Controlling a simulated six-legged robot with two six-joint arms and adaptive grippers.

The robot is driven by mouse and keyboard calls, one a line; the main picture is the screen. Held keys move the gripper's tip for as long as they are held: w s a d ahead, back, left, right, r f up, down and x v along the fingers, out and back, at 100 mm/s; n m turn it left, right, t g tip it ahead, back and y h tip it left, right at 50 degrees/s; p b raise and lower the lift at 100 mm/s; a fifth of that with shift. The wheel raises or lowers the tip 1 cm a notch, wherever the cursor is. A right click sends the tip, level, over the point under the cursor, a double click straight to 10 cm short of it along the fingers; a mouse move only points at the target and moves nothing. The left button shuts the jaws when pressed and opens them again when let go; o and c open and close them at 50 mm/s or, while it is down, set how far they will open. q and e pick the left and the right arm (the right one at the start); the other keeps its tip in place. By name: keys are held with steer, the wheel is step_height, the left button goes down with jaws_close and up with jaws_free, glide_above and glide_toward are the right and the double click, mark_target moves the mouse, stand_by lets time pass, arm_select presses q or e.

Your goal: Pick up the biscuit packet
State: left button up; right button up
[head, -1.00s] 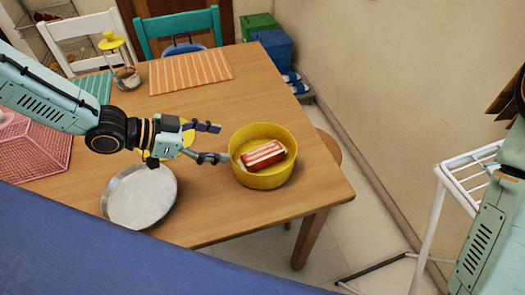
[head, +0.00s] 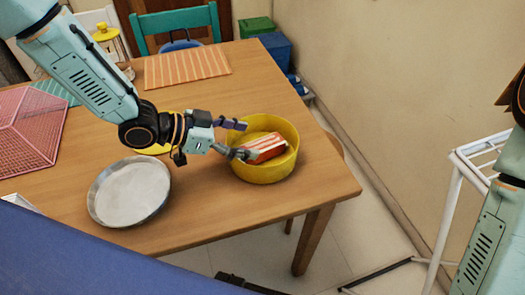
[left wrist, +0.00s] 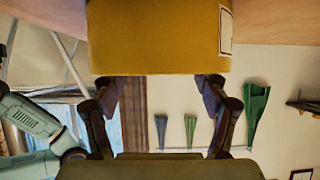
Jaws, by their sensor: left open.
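The biscuit packet (head: 269,147), red with white stripes, lies tilted inside the round yellow pot (head: 265,173) near the table's right edge. My left gripper (head: 243,140) is open at the pot's left side in the head view. Its fingers reach over the rim, and the lower fingertip overlaps the packet's left end; I cannot tell whether they touch. In the left wrist view the two fingers (left wrist: 159,92) are apart. A mustard-yellow shape fills the top there, and I cannot tell what it is.
A round metal plate (head: 130,192) lies left of the pot on the wooden table (head: 215,218). A yellow item (head: 152,146) lies partly behind my left arm. A striped placemat (head: 188,67) lies at the back. A white rack (head: 452,190) stands on the right.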

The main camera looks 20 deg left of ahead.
mark_target(260, 144)
arm_select(q)
steer(key=shift+w+d+f+b, duration=0.2)
steer(key=shift+d+f+b, duration=0.1)
steer(key=shift+d+f, duration=0.15)
steer(key=shift+w+d+f+b, duration=0.2)
steer(key=shift+d+f+b, duration=0.1)
steer(key=shift+f, duration=0.25)
steer(key=shift+w+d+f, duration=0.2)
steer(key=shift+w+d, duration=0.25)
steer(key=shift+d, duration=0.1)
steer(key=c, duration=1.4)
steer(key=shift+r, duration=0.1)
steer(key=shift+c, duration=0.2)
